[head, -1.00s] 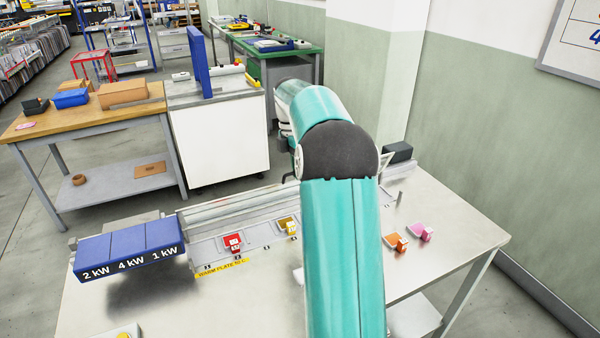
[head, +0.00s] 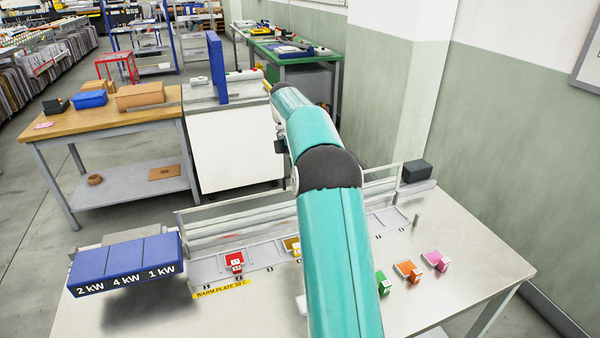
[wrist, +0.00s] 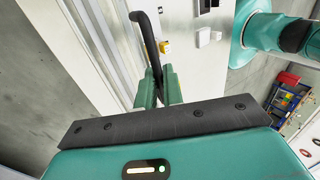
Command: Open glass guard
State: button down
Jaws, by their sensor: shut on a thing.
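The glass guard looks like the long, thin, pale frame (head: 232,203) standing along the back of the metal bench, behind the row of plates. An upright end post shows at each side, and my arm covers its middle. In the wrist view a black bent handle (wrist: 148,38) runs down between the fingers of my gripper (wrist: 158,86), which is shut on it. Pale rails (wrist: 97,45) run beside the handle. In the head view my arm reaches over the bench toward the back, and the grip on the handle cannot be made out there.
A blue block (head: 125,262) marked 2 kW, 4 kW and 1 kW sits at the bench's left. Red (head: 234,262), green (head: 382,283), orange (head: 409,271) and pink (head: 437,260) pieces lie along the bench. A dark box (head: 416,171) stands at back right.

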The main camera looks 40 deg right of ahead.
jog(key=shift+a, duration=0.1)
jog(key=c, duration=1.5)
grip_release()
jog(key=shift+r, duration=0.1)
